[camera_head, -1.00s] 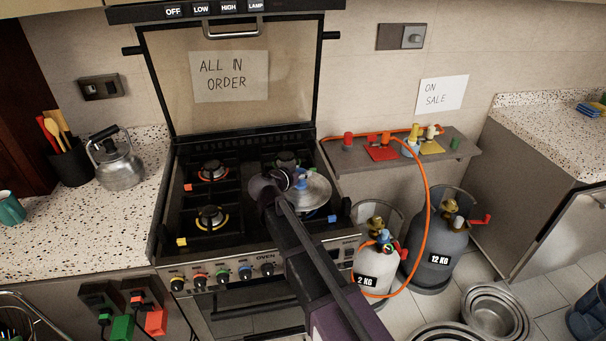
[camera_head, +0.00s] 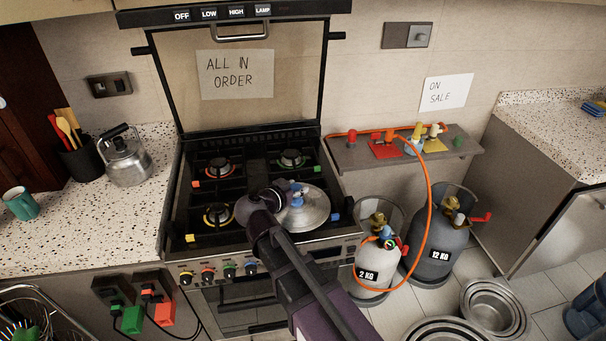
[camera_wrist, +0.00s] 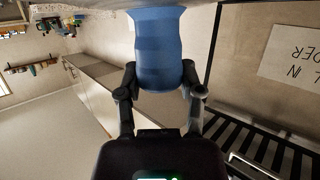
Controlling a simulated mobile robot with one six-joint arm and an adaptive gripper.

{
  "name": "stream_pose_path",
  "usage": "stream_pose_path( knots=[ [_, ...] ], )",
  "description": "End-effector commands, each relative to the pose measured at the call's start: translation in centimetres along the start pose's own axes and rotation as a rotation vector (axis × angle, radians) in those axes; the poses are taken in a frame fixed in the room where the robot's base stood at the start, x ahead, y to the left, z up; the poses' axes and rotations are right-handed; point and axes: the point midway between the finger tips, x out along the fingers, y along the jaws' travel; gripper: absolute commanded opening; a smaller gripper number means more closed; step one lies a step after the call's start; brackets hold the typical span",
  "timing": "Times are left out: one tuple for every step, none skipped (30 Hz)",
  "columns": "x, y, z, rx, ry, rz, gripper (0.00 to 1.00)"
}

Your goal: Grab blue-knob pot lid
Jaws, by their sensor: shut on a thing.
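The silver pot lid (camera_head: 308,212) with a blue knob (camera_head: 296,189) is at the front right burner of the stove. In the wrist view the blue knob (camera_wrist: 158,45) fills the space between my gripper's fingers, which press on it from both sides. My gripper (camera_head: 284,194) reaches the lid from its left side in the head view and is shut on the knob. Whether the lid rests on the burner or hangs slightly above it, I cannot tell. The burner under it is hidden.
The stove (camera_head: 205,245) has an upright glass cover behind it. A kettle (camera_head: 127,162) stands on the left counter. Two gas cylinders (camera_head: 378,262) with an orange hose (camera_head: 430,190) stand at right. Steel pots (camera_head: 492,307) are on the floor.

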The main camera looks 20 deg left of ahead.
Motion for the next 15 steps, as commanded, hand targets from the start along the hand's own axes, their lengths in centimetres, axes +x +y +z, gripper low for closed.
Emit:
stream_pose_path(
  knots=[
    [-0.9, 0.6, 0.1, 0.000, 0.001, -0.001, 0.00],
    [-1.3, 0.7, 0.2, 0.000, 0.001, -0.001, 0.00],
    [-1.7, 0.8, 0.4, 0.000, 0.001, -0.002, 0.00],
    [-2.0, 0.9, 0.5, 0.000, 0.001, -0.002, 0.00],
    [-2.3, 1.0, 0.5, 0.000, 0.001, -0.001, 0.00],
    [-2.6, 1.1, 0.6, 0.000, 0.001, 0.000, 0.00],
    [-2.8, 1.2, 0.7, 0.000, 0.001, 0.000, 0.00],
    [-2.9, 1.3, 0.7, 0.000, 0.001, 0.000, 0.00],
    [-3.1, 1.3, 0.8, 0.000, 0.001, 0.000, 0.00],
    [-3.2, 1.4, 0.8, 0.000, 0.001, 0.000, 0.00],
    [-3.3, 1.4, 0.8, 0.000, 0.001, 0.000, 0.00],
    [-3.4, 1.4, 0.8, 0.000, 0.001, 0.000, 0.00],
    [-3.4, 1.4, 0.8, 0.000, 0.001, 0.000, 0.00],
    [-3.4, 1.4, 0.9, 0.000, 0.001, 0.000, 0.00],
    [-3.4, 1.4, 0.9, 0.000, 0.000, 0.000, 0.00]
  ],
)
